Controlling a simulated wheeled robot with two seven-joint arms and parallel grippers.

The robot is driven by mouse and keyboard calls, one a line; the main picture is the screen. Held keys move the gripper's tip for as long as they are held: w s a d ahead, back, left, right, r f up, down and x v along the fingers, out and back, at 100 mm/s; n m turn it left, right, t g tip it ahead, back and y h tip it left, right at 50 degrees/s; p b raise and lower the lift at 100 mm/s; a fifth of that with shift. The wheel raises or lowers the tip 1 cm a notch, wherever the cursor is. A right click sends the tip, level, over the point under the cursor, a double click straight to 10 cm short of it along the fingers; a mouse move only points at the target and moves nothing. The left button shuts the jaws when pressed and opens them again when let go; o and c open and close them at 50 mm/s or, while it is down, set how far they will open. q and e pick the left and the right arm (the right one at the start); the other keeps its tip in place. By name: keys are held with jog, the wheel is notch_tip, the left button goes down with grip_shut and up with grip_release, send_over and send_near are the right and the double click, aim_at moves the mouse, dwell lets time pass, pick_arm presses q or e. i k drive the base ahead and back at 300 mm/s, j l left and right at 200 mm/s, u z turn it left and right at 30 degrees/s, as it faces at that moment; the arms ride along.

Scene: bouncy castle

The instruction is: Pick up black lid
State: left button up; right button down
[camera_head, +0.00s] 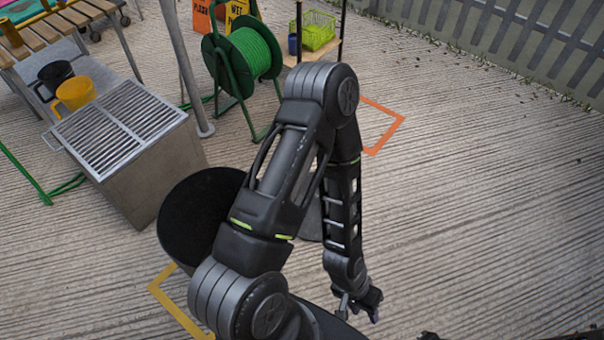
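A large round black surface (195,220) shows left of centre, just in front of the metal grill box. It may be the black lid; my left arm hides its right side, and I cannot tell what is under it. My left arm rises from the bottom, bends at the top and hangs down to the right. My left gripper (358,311) is low in the view, right of the black round surface and well apart from it. Its fingertips look spread, with nothing seen between them. My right gripper does not show clearly; only a small dark piece shows at the bottom edge.
A metal box with a grill top (118,128) stands at left, with a yellow mug (75,93) and a black mug (56,74) behind it. A green hose reel (246,55) and a shelf with a green basket (318,30) stand behind. The ground at right is clear.

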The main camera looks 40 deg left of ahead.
aim_at(311, 229)
jog(key=i+j+u, duration=0.1)
jog(key=i, duration=0.3)
jog(key=i+j+u, duration=0.1)
jog(key=i+j, duration=0.2)
jog(key=i+j+u, duration=0.1)
jog(key=i, duration=0.35)
